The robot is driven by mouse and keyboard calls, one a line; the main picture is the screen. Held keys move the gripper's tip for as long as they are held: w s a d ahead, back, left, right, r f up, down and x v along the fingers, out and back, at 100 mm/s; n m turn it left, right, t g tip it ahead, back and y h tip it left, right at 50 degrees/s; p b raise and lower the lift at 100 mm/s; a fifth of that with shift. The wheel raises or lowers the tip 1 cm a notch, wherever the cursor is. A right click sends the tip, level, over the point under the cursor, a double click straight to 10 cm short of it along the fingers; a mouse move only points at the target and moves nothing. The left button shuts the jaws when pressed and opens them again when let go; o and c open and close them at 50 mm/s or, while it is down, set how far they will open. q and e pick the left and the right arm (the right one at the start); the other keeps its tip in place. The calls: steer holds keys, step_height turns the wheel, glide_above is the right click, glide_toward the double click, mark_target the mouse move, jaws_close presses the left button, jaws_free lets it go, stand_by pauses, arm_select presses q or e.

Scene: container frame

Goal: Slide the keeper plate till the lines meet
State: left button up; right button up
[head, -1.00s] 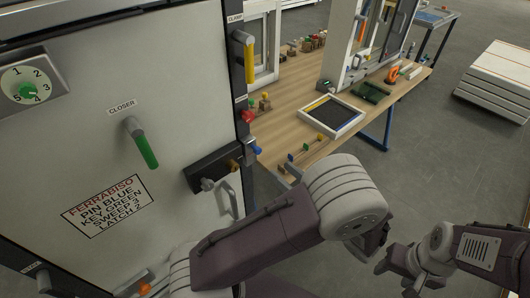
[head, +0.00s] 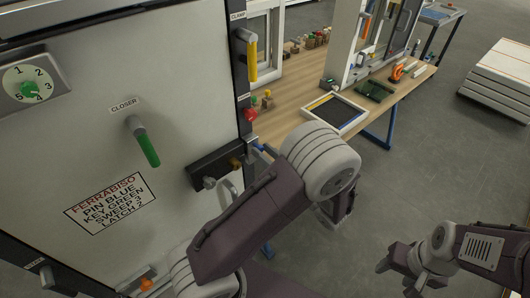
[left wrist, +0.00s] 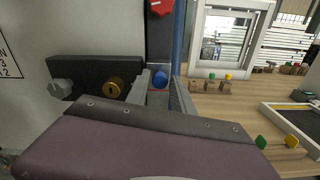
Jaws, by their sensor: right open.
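On the door's right edge, a dark lock block (head: 215,166) carries a grey knob and a brass key cylinder (left wrist: 112,89). A blue knob (left wrist: 160,79) stands on the frame beside it, also seen in the head view (head: 257,148). Below the blue knob, a small grey plate (left wrist: 158,99) bears a thin red line; I cannot tell whether a second line meets it. My left gripper (left wrist: 162,84) is open, its fingers on either side of the blue knob; contact is unclear. In the head view my left arm hides most of it. My right gripper (head: 397,276) is open and empty, away from the door.
The white door has a green closer handle (head: 143,142), a dial (head: 30,84) and an instruction sign (head: 110,201). A yellow clamp handle (head: 251,61) and red knob (head: 250,114) are above the blue knob.

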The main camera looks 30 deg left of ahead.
arm_select(q)
jaws_close()
stand_by(1.2)
